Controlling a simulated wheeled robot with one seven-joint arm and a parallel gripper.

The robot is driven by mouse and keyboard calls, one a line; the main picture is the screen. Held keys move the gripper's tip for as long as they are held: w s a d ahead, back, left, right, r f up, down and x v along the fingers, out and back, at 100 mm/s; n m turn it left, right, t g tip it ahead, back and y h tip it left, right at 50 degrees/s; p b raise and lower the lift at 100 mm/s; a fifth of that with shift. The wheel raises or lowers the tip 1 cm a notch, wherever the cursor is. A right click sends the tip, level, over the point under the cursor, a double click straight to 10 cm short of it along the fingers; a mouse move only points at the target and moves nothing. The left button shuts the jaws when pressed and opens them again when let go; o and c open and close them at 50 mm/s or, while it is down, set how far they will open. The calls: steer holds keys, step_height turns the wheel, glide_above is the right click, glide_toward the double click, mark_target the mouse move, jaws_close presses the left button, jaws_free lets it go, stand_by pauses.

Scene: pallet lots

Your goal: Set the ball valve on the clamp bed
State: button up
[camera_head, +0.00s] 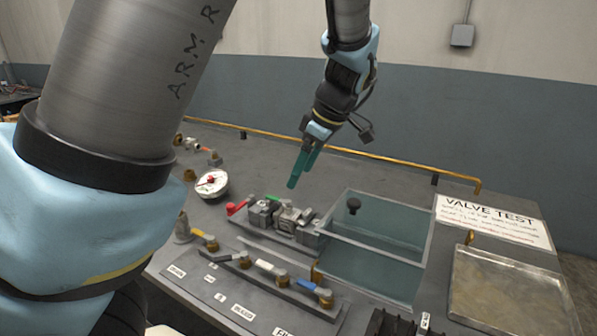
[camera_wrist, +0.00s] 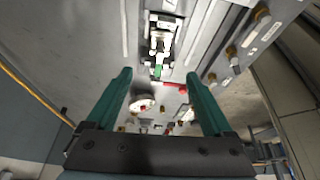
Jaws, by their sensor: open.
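The clamp bed (camera_head: 308,236), with grey metal blocks, sits mid-bench left of the clear tank; it shows at the top of the wrist view (camera_wrist: 163,38). A green part (camera_head: 273,197) shows at its far edge, and a red lever (camera_head: 237,207) at its left end. I cannot tell whether a ball valve sits among the blocks. Several small brass valves with coloured levers, one with a blue lever (camera_head: 325,297), line the front strip. My gripper (camera_head: 299,170) is open and empty, its teal fingers pointing down above and behind the bed. Both fingers show in the wrist view (camera_wrist: 158,76).
A clear-walled tank (camera_head: 428,240) stands right of the bed. A round white gauge (camera_head: 212,183) lies to the left. A shallow metal tray (camera_head: 510,290) and a VALVE TEST sign (camera_head: 494,222) are at the right. A yellow pipe (camera_head: 400,166) runs along the back.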

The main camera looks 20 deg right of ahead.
steer(key=s+a+f+m+g+h, duration=0.1)
steer(key=a+m, duration=0.4)
steer(key=a, duration=1)
steer(key=s+a+f+m+h, duration=0.1)
steer(key=a+f+m+h, duration=0.1)
steer(key=a, duration=1.3)
steer(key=f+m, duration=0.1)
steer(key=m, duration=0.1)
steer(key=shift+f+m+g, duration=0.35)
steer(key=shift+m+g, duration=0.05)
